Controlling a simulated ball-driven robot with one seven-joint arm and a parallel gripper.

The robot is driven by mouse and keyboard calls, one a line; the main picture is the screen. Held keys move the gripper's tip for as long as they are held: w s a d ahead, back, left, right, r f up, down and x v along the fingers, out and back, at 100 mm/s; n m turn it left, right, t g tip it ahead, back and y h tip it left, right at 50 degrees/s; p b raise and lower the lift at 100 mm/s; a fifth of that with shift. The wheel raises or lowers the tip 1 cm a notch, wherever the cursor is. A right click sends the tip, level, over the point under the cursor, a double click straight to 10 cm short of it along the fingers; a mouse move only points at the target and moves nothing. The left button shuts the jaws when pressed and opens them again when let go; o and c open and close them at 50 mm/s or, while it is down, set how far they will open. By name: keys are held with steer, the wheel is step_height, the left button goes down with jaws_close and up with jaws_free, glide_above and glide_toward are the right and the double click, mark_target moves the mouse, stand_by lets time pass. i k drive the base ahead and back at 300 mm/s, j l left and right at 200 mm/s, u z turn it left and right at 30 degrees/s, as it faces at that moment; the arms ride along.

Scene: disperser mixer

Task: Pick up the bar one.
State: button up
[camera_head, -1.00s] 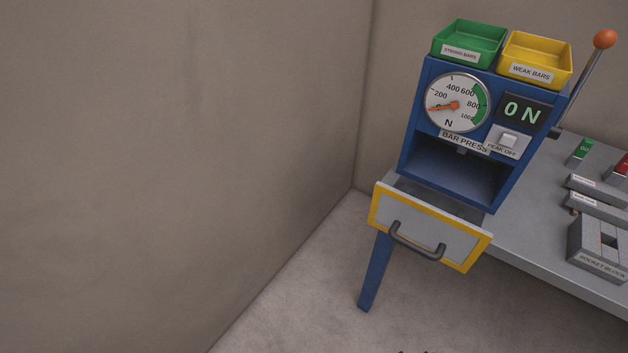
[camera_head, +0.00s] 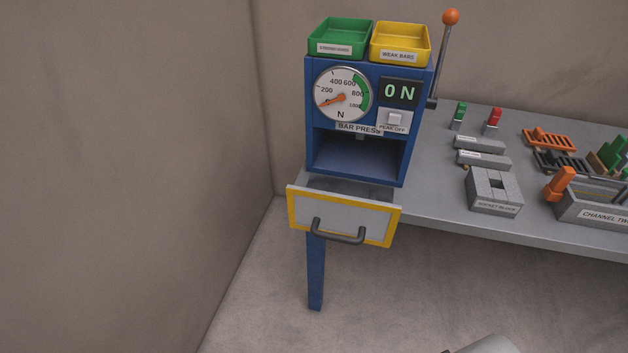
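Two grey bars with white labels lie on the table, right of the bar press. The rear bar (camera_head: 485,147) and the front bar (camera_head: 490,163) lie roughly parallel, a small gap apart. Their labels are too small to read, so I cannot tell which is bar one. My gripper is not in view. Only a pale grey part, likely of my arm, shows at the bottom edge.
The blue bar press (camera_head: 384,160) carries a green tray (camera_head: 335,50) and a yellow tray (camera_head: 398,57), both empty. Its drawer (camera_head: 341,217) is pulled out. A socket block (camera_head: 494,203), orange rack (camera_head: 549,139) and channel block (camera_head: 590,214) stand on the grey table (camera_head: 440,205).

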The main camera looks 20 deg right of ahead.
mark_target(496, 162)
steer(key=z, duration=0.95)
